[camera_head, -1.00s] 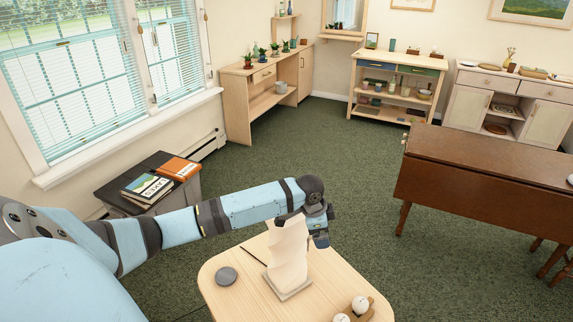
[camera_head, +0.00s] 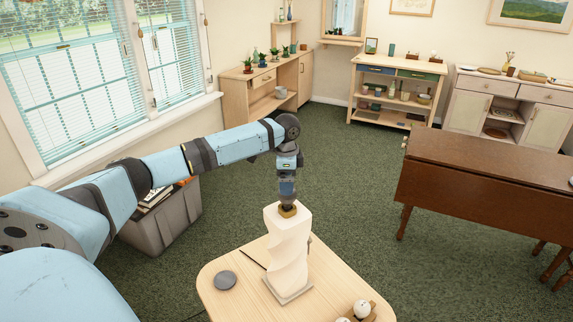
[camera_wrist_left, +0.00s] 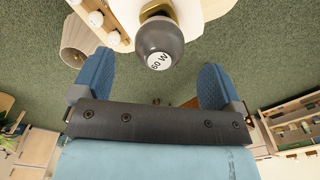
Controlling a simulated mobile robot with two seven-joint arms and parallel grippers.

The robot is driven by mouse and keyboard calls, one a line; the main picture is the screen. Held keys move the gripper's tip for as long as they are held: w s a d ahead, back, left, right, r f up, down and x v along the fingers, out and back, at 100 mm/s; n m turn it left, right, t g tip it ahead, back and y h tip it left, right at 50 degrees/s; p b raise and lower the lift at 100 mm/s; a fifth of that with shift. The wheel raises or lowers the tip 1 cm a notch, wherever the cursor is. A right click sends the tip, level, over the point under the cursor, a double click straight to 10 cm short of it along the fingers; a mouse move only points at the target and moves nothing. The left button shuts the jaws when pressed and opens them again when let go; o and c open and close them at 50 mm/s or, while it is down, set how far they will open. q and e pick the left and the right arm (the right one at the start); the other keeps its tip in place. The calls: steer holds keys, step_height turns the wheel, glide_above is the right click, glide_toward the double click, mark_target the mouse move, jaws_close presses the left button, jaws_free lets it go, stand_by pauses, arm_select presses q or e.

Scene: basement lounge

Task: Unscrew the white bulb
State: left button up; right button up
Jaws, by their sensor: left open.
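A cream twisted lamp base (camera_head: 290,248) stands upright on the light wood table (camera_head: 235,300). A brass-coloured socket (camera_head: 288,211) is at its top. In the left wrist view a dark grey bulb (camera_wrist_left: 160,45) with a white "60 W" label sits in the brass socket (camera_wrist_left: 155,9). No white bulb shows on the lamp. My left gripper (camera_head: 288,203) points down just over the lamp top. Its blue fingers are spread to either side of the bulb in the wrist view, with gaps, not clamped on it. My right gripper is out of view.
White bulbs (camera_head: 361,307) sit in a wooden holder (camera_head: 384,312) at the table's front right. A grey disc (camera_head: 225,280) lies left of the lamp. A brown drop-leaf table (camera_head: 480,190) stands to the right. Open carpet lies behind the lamp.

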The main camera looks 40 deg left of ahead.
mark_target(287, 200)
arm_select(q)
step_height(287, 200, down, 6)
steer(key=shift+f, duration=0.1)
stand_by(0.4)
steer(key=c, duration=0.9)
